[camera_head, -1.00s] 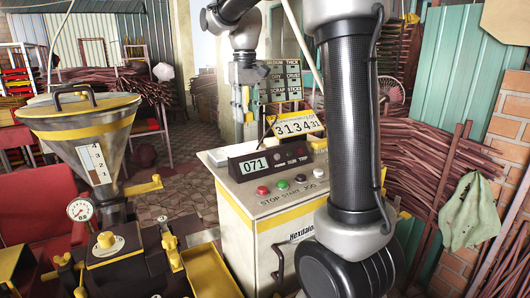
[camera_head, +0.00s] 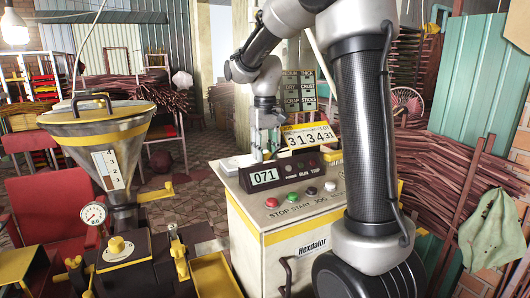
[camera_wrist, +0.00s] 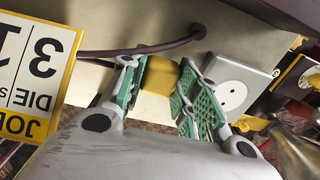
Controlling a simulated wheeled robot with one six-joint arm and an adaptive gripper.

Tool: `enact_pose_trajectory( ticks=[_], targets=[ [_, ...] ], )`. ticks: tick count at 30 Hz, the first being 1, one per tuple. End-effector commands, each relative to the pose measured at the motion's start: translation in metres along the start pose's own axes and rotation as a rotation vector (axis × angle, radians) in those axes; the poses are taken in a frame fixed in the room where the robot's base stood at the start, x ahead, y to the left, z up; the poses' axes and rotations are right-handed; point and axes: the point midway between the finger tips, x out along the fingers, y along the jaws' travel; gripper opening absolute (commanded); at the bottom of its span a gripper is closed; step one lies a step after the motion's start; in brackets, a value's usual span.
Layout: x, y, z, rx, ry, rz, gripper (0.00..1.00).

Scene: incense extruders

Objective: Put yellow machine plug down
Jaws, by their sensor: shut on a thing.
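The yellow machine plug (camera_wrist: 160,75) is a yellow block between the green-padded fingers of my gripper (camera_wrist: 158,80) in the wrist view. My gripper is shut on it. A grey socket plate (camera_wrist: 232,92) with a round two-hole face lies just right of the fingers, apart from the plug. In the head view my gripper (camera_head: 263,142) hangs over the back of the machine cabinet's top, behind the 071 display (camera_head: 265,177). The plug is too small to make out there. The plug's lower end is hidden by my gripper in the wrist view.
A dark cable (camera_wrist: 150,47) enters a hole near the fingers. A funnel machine (camera_head: 105,140) stands left; stick bundles (camera_head: 440,160) lie right.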

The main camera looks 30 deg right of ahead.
Motion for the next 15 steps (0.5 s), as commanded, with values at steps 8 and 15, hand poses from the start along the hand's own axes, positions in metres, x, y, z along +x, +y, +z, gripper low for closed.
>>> enact_pose_trajectory(
  ticks=[8,15],
  targets=[
    [0.007,0.0,0.0,0.0,-0.002,0.0,0.0],
    [0.012,0.0,0.0,0.0,-0.001,0.0,0.0]
  ],
)
